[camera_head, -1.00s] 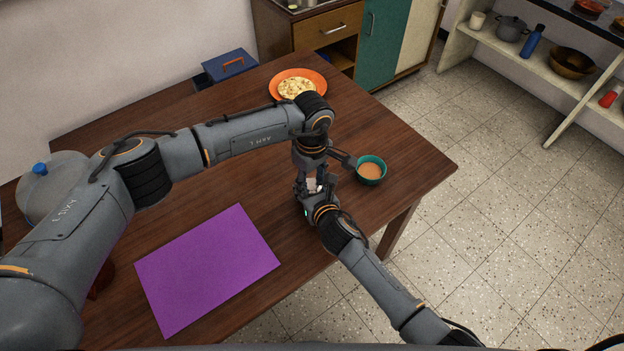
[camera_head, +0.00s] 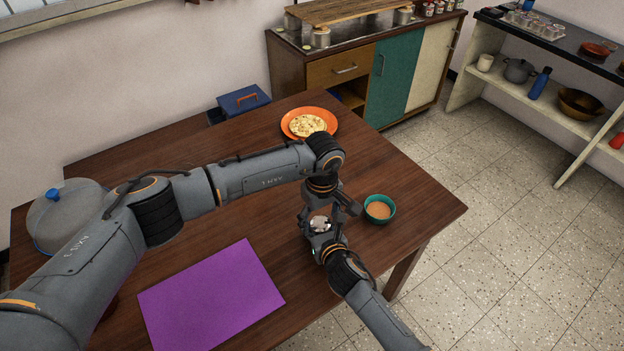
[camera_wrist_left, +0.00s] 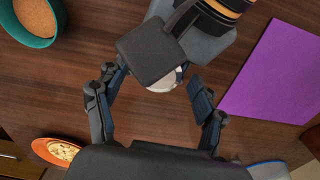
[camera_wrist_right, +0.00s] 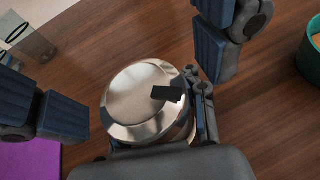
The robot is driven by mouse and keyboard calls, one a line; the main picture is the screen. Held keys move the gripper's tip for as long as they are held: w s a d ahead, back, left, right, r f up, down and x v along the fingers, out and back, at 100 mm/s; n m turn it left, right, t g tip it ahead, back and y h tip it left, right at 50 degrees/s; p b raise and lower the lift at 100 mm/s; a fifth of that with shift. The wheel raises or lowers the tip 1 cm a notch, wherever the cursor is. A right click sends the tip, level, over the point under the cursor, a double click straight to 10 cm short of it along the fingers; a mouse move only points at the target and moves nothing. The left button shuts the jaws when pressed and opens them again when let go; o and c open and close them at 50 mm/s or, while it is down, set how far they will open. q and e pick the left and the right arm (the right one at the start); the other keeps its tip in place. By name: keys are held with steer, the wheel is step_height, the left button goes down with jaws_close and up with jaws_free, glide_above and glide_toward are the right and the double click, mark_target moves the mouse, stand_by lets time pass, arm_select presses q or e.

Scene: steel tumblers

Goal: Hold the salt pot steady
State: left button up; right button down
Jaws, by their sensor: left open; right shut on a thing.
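The salt pot is a shiny round metal pot (camera_wrist_right: 145,100) with a domed top and a small black patch near its edge, large in the right wrist view. In the head view its pale top (camera_head: 320,222) shows between my grippers. My right gripper (camera_head: 324,238) is shut on the pot from the near side; one of its fingers lies along the pot's wall, the other is mostly hidden. My left gripper (camera_wrist_left: 152,78) points down over the pot with its fingers spread apart. The lower part of the pot is hidden.
A teal bowl (camera_head: 379,208) with tan contents stands close to the right of the grippers. A purple mat (camera_head: 212,298) lies at the left front. An orange plate (camera_head: 309,124) of food is at the back.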

mark_target(319, 221)
arm_select(q)
steer(key=shift+m, duration=0.7)
step_height(319, 221, up, 12)
steer(key=w+a+n+g+h, duration=0.3)
steer(key=w+a+n, duration=0.1)
steer(key=x, duration=1.3)
steer(key=shift+d, duration=0.15)
steer(key=m, duration=0.2)
steer(key=shift+r+m+g+y, duration=0.1)
steer(key=shift+m+g+y, duration=0.2)
steer(key=shift+g, duration=0.1)
steer(key=v, duration=1.2)
steer(key=shift+m, duration=0.3)
steer(key=shift+d, duration=0.1)
